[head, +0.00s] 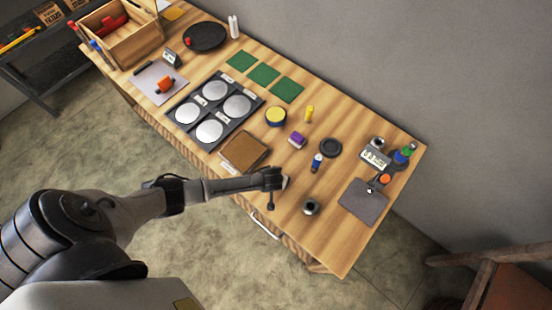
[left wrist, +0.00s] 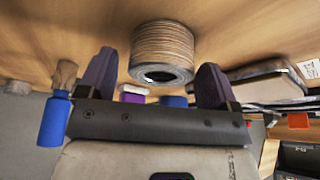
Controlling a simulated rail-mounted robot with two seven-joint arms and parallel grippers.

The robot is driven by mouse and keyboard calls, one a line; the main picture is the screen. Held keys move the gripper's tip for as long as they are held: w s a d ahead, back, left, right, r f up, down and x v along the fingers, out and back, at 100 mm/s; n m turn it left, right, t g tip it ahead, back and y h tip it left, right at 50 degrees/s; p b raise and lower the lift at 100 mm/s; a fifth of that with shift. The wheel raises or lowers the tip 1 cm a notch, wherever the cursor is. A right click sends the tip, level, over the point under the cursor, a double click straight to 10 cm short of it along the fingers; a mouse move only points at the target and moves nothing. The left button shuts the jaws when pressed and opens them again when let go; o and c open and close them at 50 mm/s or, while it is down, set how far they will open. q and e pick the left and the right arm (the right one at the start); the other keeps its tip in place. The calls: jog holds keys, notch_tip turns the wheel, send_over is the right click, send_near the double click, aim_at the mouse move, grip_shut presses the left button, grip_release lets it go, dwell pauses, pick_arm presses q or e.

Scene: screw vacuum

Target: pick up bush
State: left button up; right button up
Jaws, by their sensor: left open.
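The bush (head: 310,207) is a short, hollow cylinder standing on the table's front part, right of my left gripper (head: 270,205) in the head view. In the left wrist view the bush (left wrist: 162,48) looks brown and ribbed, with a dark round opening facing the camera. There it lies beyond and between the two dark fingers of my left gripper (left wrist: 155,80). My left gripper is open and empty, with the bush apart from it. My right gripper is in neither view.
A brown box (head: 245,151) lies left of my left gripper. A blue-handled tool (head: 317,162), a purple block (head: 297,140) and a dark disc (head: 331,148) stand behind the bush. A grey mat (head: 363,202) lies to the right. Bare wood surrounds the bush.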

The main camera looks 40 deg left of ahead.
pick_arm(q)
jog(key=shift+w+f, duration=0.1)
jog(key=shift+f, duration=0.1)
jog(key=c, duration=1.3)
jog(key=shift+r, duration=0.1)
